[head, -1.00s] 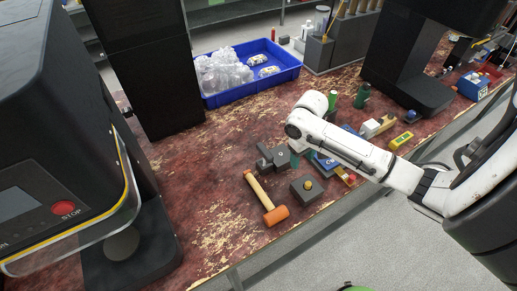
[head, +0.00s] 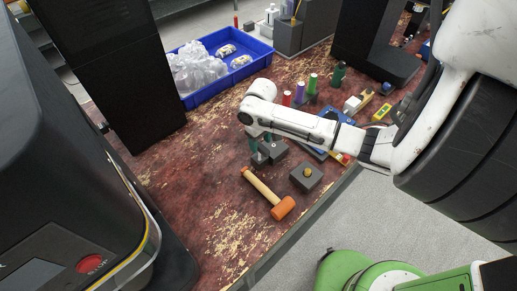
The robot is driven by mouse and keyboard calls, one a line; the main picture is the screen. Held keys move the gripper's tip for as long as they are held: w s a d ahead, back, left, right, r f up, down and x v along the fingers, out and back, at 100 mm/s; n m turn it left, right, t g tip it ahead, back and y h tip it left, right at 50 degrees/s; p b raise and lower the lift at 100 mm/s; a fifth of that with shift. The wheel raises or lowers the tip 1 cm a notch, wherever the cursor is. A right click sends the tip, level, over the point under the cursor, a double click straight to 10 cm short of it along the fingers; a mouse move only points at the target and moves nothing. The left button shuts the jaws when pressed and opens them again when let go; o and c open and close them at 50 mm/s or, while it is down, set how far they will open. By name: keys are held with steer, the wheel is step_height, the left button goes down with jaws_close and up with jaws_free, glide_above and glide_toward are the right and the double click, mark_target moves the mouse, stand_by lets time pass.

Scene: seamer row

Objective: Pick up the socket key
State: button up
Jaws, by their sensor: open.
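My gripper (head: 261,146) points down at the worktop, with its greenish fingers apart, just beyond the mallet. A dark grey blocky piece (head: 276,150) lies at its fingertips, partly hidden by the fingers and arm. I cannot tell for sure whether this piece is the socket key or a block beside it. Whether the fingers touch it cannot be told. Nothing is seen held.
A mallet (head: 268,194) with an orange head and a dark block with a brass knob (head: 307,176) lie nearer. A blue crate (head: 264,54) holds clear bags. Coloured cylinders (head: 300,92) stand behind my arm. Black machines flank the worn red worktop (head: 205,165).

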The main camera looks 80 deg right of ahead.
steer(key=shift+w+f+p, duration=0.1)
steer(key=shift+f+p, duration=0.35)
steer(key=shift+f, duration=2.25)
jaws_close()
